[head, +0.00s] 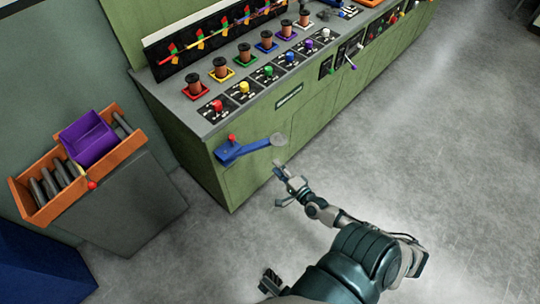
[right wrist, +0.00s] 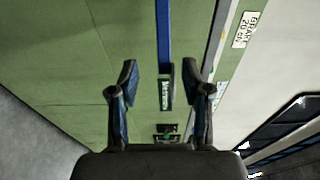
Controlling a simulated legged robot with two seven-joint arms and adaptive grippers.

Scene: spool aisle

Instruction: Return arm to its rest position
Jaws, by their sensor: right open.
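My right arm reaches in from the lower right of the head view. Its gripper (head: 287,181) is open and empty, over the floor just in front of the green cabinet (head: 270,127). A blue bracket with a lever (head: 240,150) is on the cabinet's near end, with a red knob on top and a grey round end. The gripper is below and right of that grey end, apart from it in the picture.
Spools (head: 220,69) on coloured bases and coloured knobs line the grey cabinet top. An orange tray (head: 127,148) with a purple bin (head: 88,139) and dark rods stands on a grey stand at left. A blue box (head: 40,270) is at lower left.

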